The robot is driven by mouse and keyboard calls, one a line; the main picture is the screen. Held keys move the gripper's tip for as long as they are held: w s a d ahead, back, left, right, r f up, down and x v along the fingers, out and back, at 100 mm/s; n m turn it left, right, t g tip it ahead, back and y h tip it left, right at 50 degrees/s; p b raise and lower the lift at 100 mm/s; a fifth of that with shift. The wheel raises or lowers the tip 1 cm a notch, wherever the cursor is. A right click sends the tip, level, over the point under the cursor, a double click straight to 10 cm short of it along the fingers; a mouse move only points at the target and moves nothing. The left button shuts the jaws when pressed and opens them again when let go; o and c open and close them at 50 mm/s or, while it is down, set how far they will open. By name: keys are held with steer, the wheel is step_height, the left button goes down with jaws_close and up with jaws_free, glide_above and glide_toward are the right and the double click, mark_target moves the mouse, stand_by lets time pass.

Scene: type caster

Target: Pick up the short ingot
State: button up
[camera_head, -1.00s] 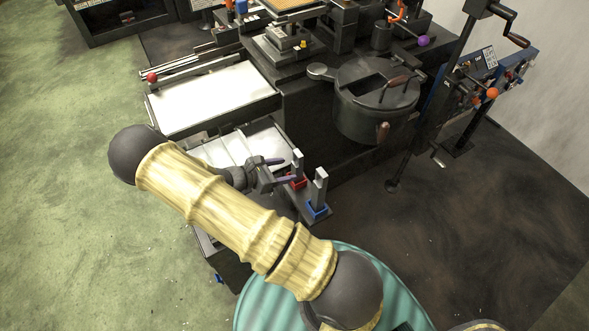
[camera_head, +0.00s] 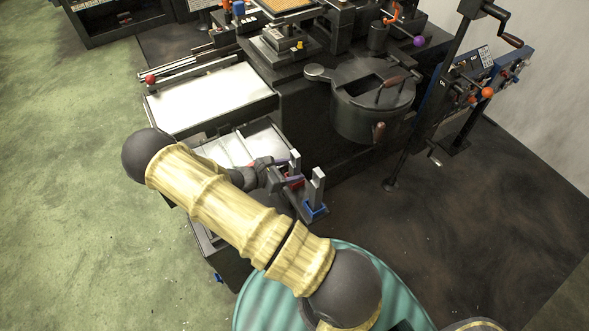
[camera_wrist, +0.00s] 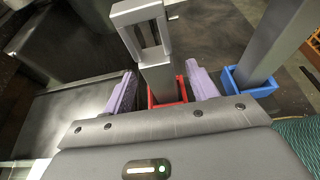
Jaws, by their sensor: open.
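Two upright grey metal ingots stand in small coloured holders. One ingot (camera_wrist: 159,82) rises from a red holder (camera_wrist: 181,92); it has a framed opening at its top. It also shows in the head view (camera_head: 296,159). The other ingot (camera_wrist: 268,45) stands in a blue holder (camera_wrist: 258,90) to the right and runs out of the wrist view; it also shows in the head view (camera_head: 317,186). Which is shorter is hard to judge. My gripper (camera_wrist: 163,90) is open, its purple pads on either side of the ingot in the red holder, with gaps visible.
A bright metal tray (camera_head: 228,150) lies left of the holders. A dark lidded pot (camera_head: 365,115) stands behind to the right. A black stand with a crank (camera_head: 425,115) is farther right. Dark floor (camera_head: 440,240) right of the holders is clear.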

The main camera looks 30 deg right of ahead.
mark_target(299, 169)
steer(key=p+x, duration=0.1)
steer(key=x, duration=0.3)
steer(key=shift+a, duration=0.1)
stand_by(0.3)
jaws_close()
